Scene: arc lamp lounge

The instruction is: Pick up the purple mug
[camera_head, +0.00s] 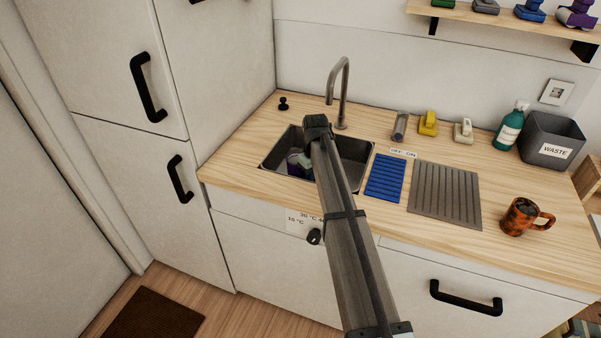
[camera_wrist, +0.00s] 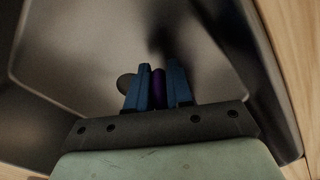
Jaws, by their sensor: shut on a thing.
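The purple mug (camera_head: 292,168) is in the sink basin, mostly hidden behind my arm and gripper in the head view. In the wrist view a narrow purple part of the mug (camera_wrist: 159,88) shows between the two blue fingers. My gripper (camera_wrist: 158,86) is shut on that part, inside the sink. Whether the mug touches the basin floor cannot be told.
The grey sink (camera_head: 350,160) has walls close around my gripper, with a tap (camera_head: 343,95) behind. To the right are a blue mat (camera_head: 385,178), a grey drying mat (camera_head: 445,193), an orange-black mug (camera_head: 522,217), a teal bottle (camera_head: 509,128) and a waste bin (camera_head: 550,137).

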